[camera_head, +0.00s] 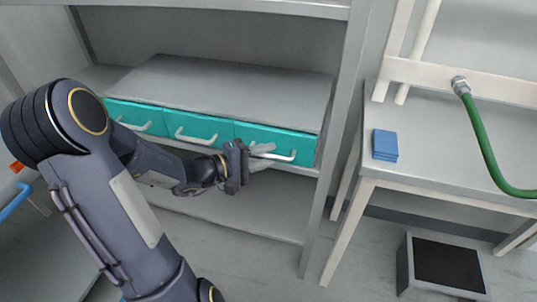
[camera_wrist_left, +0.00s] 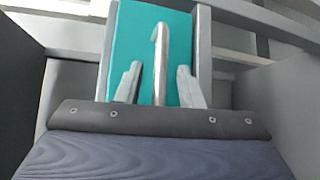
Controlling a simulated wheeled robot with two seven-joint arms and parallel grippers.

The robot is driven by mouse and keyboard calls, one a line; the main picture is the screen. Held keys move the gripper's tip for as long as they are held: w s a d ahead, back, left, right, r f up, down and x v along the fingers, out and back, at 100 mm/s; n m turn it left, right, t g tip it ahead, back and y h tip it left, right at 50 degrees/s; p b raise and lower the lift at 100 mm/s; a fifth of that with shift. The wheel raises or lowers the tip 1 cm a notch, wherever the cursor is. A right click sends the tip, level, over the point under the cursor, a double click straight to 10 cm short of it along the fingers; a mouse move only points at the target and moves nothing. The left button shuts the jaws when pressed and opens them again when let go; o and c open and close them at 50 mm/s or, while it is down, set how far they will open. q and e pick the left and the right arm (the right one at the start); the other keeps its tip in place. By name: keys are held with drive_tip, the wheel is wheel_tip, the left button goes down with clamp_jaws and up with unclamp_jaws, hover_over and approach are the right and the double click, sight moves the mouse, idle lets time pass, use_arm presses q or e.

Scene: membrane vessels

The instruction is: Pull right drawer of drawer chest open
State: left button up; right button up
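The drawer chest (camera_head: 235,88) is grey with three teal drawers side by side and stands on a shelf. The right drawer (camera_head: 304,150) has a teal front and a pale bar handle (camera_head: 286,157); it looks shut. My left gripper (camera_head: 262,157) is in front of this drawer at the handle's left part. In the left wrist view the handle (camera_wrist_left: 159,60) runs between the two fingers of my left gripper (camera_wrist_left: 157,82), with a gap on each side, against the teal front (camera_wrist_left: 130,45). The fingers are open. My right gripper is not in view.
The middle drawer (camera_head: 198,131) and left drawer (camera_head: 139,117) look shut. A shelf upright (camera_head: 335,120) stands to the right of the chest. Further right are a table (camera_head: 440,150) with blue pads (camera_head: 384,144), a green hose (camera_head: 483,145) and a dark-topped box (camera_head: 447,265) on the floor.

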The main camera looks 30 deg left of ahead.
use_arm(q)
drive_tip(key=shift+w+d, duration=0.3)
drive_tip(key=shift+w, duration=0.15)
drive_tip(key=shift+c, duration=0.2)
clamp_jaws()
drive_tip(key=shift+a+f, duration=0.1)
